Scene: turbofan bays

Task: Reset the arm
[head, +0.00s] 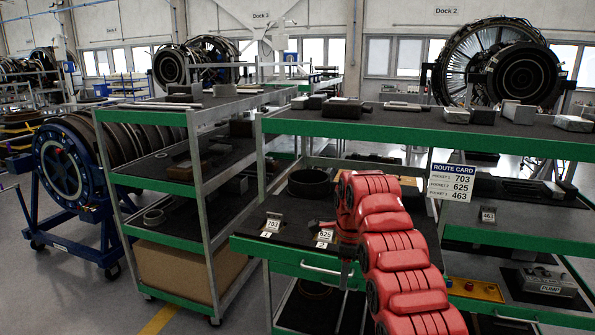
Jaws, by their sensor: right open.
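My right arm, red and segmented, comes up from the bottom of the head view and bends over at the top. My right gripper (346,277) hangs down from its end in front of the edge of the green-edged work shelf (300,254). The gripper is small and dark here, and I see nothing held in it. Tags reading 703 (272,225) and 625 (325,235) stand on the shelf to its left. My left gripper is not in view.
A route card (459,182) lists 703, 625 and 463. A 463 tag (488,215) stands on the shelf at right. A dark ring (310,182) lies behind my arm. The upper shelf (420,133) overhangs the work shelf. A pump box (548,281) sits lower right.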

